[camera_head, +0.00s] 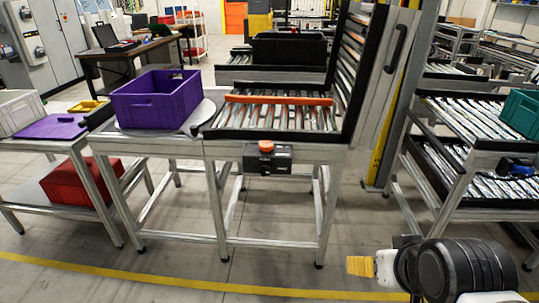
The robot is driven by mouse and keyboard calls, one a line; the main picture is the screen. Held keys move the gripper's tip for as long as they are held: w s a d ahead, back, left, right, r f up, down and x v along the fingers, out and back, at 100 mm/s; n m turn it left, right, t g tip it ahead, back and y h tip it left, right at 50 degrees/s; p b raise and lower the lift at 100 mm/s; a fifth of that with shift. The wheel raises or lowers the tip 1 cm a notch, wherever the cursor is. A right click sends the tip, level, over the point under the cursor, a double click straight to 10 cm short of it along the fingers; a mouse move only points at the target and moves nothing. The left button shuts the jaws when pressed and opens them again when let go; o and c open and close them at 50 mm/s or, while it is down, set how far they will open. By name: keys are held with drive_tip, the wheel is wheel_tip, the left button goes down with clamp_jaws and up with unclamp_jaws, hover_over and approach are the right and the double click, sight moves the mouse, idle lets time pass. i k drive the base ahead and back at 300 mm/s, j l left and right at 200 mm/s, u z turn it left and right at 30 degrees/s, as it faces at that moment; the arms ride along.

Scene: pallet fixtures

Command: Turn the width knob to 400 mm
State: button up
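An orange knob (266,146) sits on top of a black box (268,160) fixed to the front rail of the middle roller conveyor. I cannot read any scale or number on it. An orange bar (278,99) lies across the conveyor rollers (268,118) behind the knob. My gripper (362,266) is at the lower right, with yellow tips pointing left. It is low in front of the conveyor, to the right of the knob and well apart from it. From this angle I cannot see a gap between its fingers.
A purple crate (156,98) stands on a round plate left of the rollers. A tall grey frame with a black handle (396,48) rises at the conveyor's right end. A roller rack (480,118) stands further right. The floor (200,285) in front is clear.

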sight(264, 146)
drive_tip(key=i+j, duration=0.15)
drive_tip(key=i, duration=0.3)
drive_tip(key=i+j, duration=0.15)
drive_tip(key=i, duration=0.3)
drive_tip(key=i+j, duration=0.15)
drive_tip(key=i, duration=0.25)
